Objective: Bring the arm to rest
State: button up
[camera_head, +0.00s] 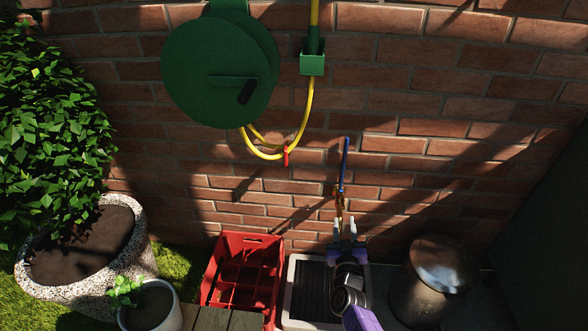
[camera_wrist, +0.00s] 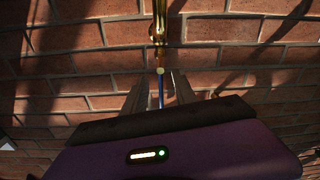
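My gripper (camera_head: 345,224) is in front of the brick wall, its two pale fingers spread apart and pointing up in the head view. Just above it in that view is a brass tap (camera_head: 340,203), with a thin blue part (camera_head: 344,165) rising above the brass. In the wrist view, my gripper (camera_wrist: 160,90) shows its fingers apart. The brass tap (camera_wrist: 158,25) is at the top centre, and a narrow blue part (camera_wrist: 161,88) shows in the gap. I see no finger closed on it; the exact depth between them is unclear.
A red crate (camera_head: 242,270) stands left of a pale-rimmed tray (camera_head: 291,283) under my arm. A metal bin (camera_head: 444,265) is at right. Potted plants stand left. A green hose reel (camera_head: 215,70) with yellow hose (camera_head: 308,105) hangs above.

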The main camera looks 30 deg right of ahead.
notch_tip(320, 180, up, 7)
jog(key=s+a+t+y, duration=0.1)
jog(key=a+t+y, duration=0.1)
jog(key=a, duration=0.1)
jog(key=s+a+r+n+g+y, duration=0.1)
jog(key=s+a+r+y, duration=0.45)
jog(key=s, duration=0.85)
jog(key=s+a+r+n+g, duration=0.1)
jog(key=s+a+r+n, duration=0.15)
jog(key=s+a, duration=0.85)
jog(key=s+a+r+n+y, duration=0.1)
jog(key=s+a+r+y, duration=0.2)
jog(key=s, duration=1.4)
notch_tip(320, 180, up, 17)
jog(key=p, duration=1.6)
jog(key=shift+w+r+h, duration=0.2)
jog(key=shift+h, duration=0.25)
